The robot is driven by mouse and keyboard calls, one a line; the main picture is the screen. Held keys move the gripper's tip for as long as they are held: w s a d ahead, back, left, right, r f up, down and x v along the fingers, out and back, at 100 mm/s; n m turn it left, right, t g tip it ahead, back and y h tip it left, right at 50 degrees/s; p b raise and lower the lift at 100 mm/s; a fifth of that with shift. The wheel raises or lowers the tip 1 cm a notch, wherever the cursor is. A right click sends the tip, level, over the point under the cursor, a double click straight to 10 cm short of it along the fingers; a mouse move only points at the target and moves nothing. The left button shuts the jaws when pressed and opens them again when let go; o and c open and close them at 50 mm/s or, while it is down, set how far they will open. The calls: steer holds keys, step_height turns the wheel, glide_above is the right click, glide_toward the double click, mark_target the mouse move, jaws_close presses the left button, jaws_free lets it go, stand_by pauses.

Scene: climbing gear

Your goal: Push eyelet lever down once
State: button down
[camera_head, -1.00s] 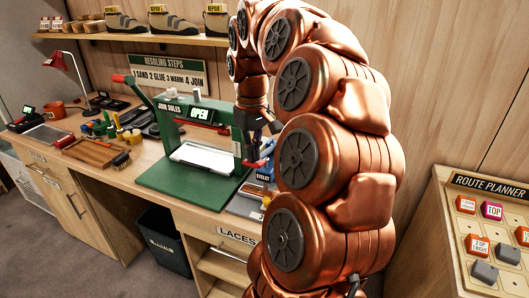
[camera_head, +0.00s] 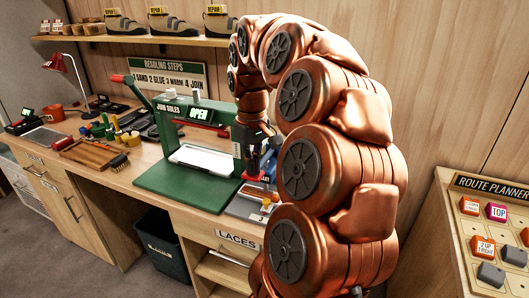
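The eyelet press (camera_head: 266,181) is a small blue device on the bench, just right of the green sole press. Its label is partly covered. A red part (camera_head: 252,177), which looks like its lever, shows at its left side, low and close to the press body. My gripper (camera_head: 261,165) is dark and points down from the copper arm, right over the press. Its fingertips seem to be at or against the lever, but I cannot tell whether they touch. The fingers are small and overlap the press, so their opening is unclear. My arm hides the right side of the press.
The green sole press (camera_head: 185,180), reading OPEN, stands close on the left with its handle raised. A grey tray (camera_head: 244,209) lies at the bench's front edge. Tools and brushes fill the left bench. A route planner board (camera_head: 458,225) stands at the right.

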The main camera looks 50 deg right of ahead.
steer(key=shift+f+b, duration=0.85)
steer(key=shift+f, duration=0.6)
steer(key=shift+r, duration=0.15)
step_height(320, 180, up, 13)
steer(key=p, duration=0.5)
stand_by(0.3)
steer(key=shift+a, duration=0.1)
stand_by(0.3)
steer(key=s+a+f+n, duration=0.1)
steer(key=s+a+f, duration=0.25)
steer(key=a, duration=0.45)
steer(key=s+a+f+n+g, duration=0.1)
steer(key=s+a+f, duration=0.1)
steer(key=a+f, duration=0.35)
steer(key=s+a+f+n, duration=0.1)
steer(key=s+a+f, duration=0.15)
steer(key=a, duration=0.75)
steer(key=s+a+f, duration=0.3)
steer(key=s+f, duration=0.3)
steer(key=s, duration=0.3)
steer(key=shift+a+g, duration=0.3)
steer(key=shift+g, duration=0.1)
